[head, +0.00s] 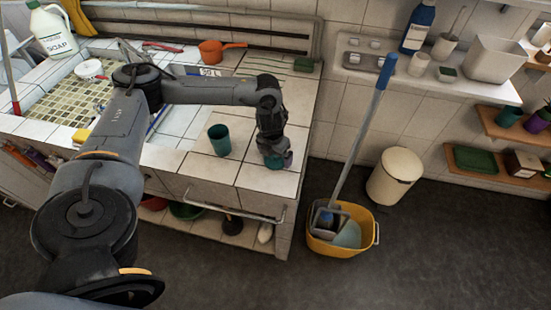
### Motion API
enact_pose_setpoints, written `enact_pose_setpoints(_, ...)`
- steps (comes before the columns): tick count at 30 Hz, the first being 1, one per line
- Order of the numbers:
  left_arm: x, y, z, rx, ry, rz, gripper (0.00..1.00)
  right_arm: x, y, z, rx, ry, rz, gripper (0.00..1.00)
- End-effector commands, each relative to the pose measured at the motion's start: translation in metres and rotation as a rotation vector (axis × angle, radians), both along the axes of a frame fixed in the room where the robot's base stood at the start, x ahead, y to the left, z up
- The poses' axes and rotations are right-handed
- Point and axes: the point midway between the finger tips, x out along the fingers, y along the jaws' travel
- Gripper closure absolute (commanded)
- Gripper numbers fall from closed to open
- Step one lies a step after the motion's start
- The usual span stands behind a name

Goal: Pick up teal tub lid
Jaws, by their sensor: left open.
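My left gripper (273,150) reaches down over the tiled counter near its front right corner. It is open. A small round teal thing (286,160), which looks like the tub lid, shows at its fingertips. The gripper hides much of it, and I cannot tell whether the fingers touch it. A teal cup (219,140) stands upright to the left of the gripper. My right gripper is not in view.
The tiled counter (210,174) has free room around the cup. On the floor, a yellow mop bucket (335,248) with a tall handle and a cream bin (396,177) stand to the right.

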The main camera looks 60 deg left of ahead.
Motion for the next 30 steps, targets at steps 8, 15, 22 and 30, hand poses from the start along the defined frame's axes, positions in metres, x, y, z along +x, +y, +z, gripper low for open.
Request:
enact_pose_setpoints(8, 0.0003, -0.0001, -0.0015, 0.000, -0.001, -0.001, 0.03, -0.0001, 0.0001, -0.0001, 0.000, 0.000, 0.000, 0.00)
enact_pose_setpoints(15, 0.0003, -0.0001, -0.0013, 0.000, -0.001, 0.000, 0.40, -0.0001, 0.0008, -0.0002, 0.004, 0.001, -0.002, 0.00)
enact_pose_setpoints(22, 0.0004, 0.0000, -0.0010, 0.000, -0.001, 0.000, 0.51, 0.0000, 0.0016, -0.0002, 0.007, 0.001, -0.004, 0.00)
enact_pose_setpoints(30, 0.0010, -0.0002, 0.0082, -0.001, -0.003, -0.001, 0.51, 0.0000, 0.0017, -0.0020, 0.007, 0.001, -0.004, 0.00)
